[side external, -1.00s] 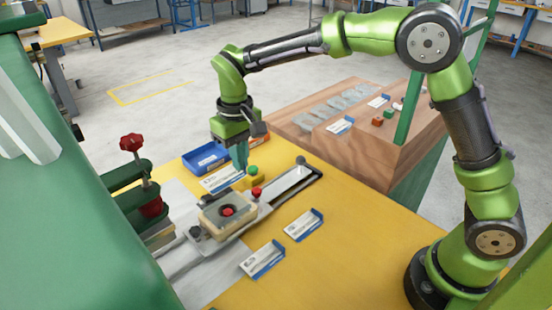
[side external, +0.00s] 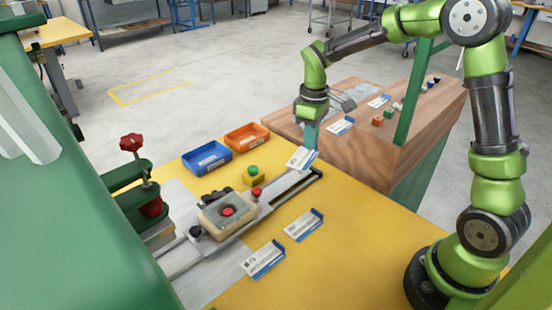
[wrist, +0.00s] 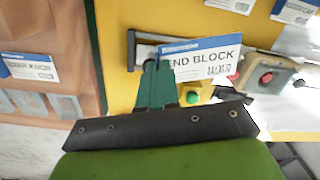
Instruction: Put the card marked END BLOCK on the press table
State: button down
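The END BLOCK card (wrist: 202,58), white with a blue header, is gripped near one edge by my gripper (wrist: 158,75) in the wrist view. In the side view my gripper (side external: 306,146) is shut on this card (side external: 301,160), which hangs tilted near the far end of the metal slide. The fingers hide part of the card. The press table (side external: 375,225) has a yellow top, and the card appears above its far edge; the exact height is hard to tell.
Two other cards (side external: 303,225) (side external: 263,260) lie on the yellow top. A fixture with a red button (side external: 228,211), a green button box (side external: 254,176), a blue bin (side external: 207,158) and an orange bin (side external: 246,137) stand nearby. A wooden bench (side external: 420,125) holds more cards. The right yellow area is clear.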

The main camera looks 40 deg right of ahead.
aim_at(332, 187)
jog(key=s+d+f+n, duration=0.3)
jog(key=s+d+n, duration=0.2)
jog(key=n, duration=0.3)
jog(key=shift+s+a+f+n, duration=0.1)
jog(key=shift+f+n, duration=0.95)
jog(key=shift+f, duration=0.45)
jog(key=shift+s+a+f+n, duration=0.1)
jog(key=shift+f+n, duration=0.9)
jog(key=shift+f, duration=0.55)
jog(key=shift+a+f+n, duration=0.1)
jog(key=shift+f+n, duration=0.95)
jog(key=shift+f, duration=0.45)
jog(key=c, duration=1.4)
grip_release()
jog(key=shift+f, duration=0.1)
